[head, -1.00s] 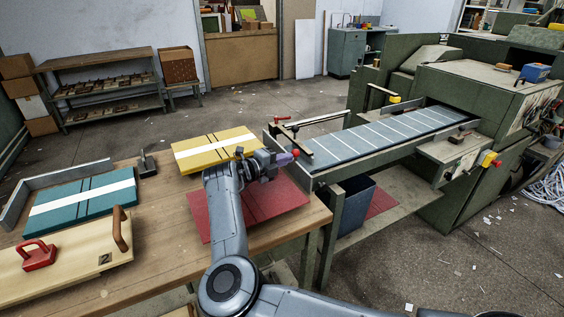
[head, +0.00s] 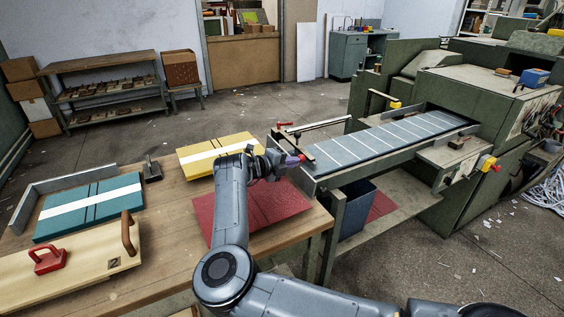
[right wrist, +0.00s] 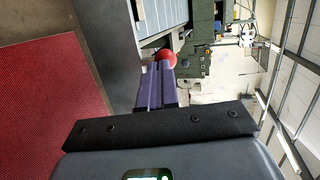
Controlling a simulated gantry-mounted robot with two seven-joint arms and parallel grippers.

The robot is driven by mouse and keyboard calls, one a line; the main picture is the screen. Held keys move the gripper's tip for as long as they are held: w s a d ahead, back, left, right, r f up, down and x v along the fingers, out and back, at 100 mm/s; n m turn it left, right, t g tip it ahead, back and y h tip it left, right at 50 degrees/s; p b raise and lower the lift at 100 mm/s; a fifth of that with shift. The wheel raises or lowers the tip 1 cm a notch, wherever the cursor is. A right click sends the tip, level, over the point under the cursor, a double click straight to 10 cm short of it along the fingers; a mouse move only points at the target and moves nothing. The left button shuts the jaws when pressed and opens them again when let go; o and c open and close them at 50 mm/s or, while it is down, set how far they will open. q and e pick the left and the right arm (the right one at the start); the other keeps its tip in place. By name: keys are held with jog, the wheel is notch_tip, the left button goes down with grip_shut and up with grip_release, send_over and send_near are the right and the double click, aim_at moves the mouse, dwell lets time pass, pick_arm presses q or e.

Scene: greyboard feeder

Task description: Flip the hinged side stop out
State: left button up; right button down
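The feeder (head: 389,140) has a grey-blue bed with white cross lines. At its near left corner a dark bar (head: 297,143) lies along the bed's end, with a red ball knob (head: 301,157) close to its near end. I take this to be the side stop, but its hinge is too small to make out. My right gripper (head: 290,160) is at the knob. In the right wrist view its purple fingers (right wrist: 158,86) are together, and the red knob (right wrist: 167,60) shows just past their tips. Whether they touch is unclear. My left gripper is out of view.
The wooden table (head: 172,210) holds a red board (head: 270,205) under my arm, a yellow board (head: 200,165) and a teal board (head: 75,215). A red handle (head: 284,123) and rail (head: 322,125) stand at the feeder's far side. A dark bin (head: 355,210) stands below.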

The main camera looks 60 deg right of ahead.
aim_at(302, 157)
jog(key=s+d+y+p, duration=0.1)
jog(key=d+r+t+y+p, duration=0.1)
jog(key=shift+s+d+r+t+y+p, duration=0.1)
jog(key=shift+s+d+t+y+p, duration=0.2)
jog(key=shift+s+y+p, duration=0.1)
jog(key=shift+s+d+m+t+y+p, duration=0.15)
jog(key=shift+s+d+t+y+p, duration=0.05)
jog(key=shift+s+d+y+p, duration=0.2)
jog(key=shift+s+d+m+t+y+p, duration=0.2)
jog(key=shift+d+y+p, duration=0.1)
jog(key=shift+d+y, duration=0.2)
jog(key=shift+s+d+f, duration=0.25)
jog(key=shift+d+f, duration=0.2)
jog(key=shift+d, duration=0.1)
jog(key=shift+p, duration=0.3)
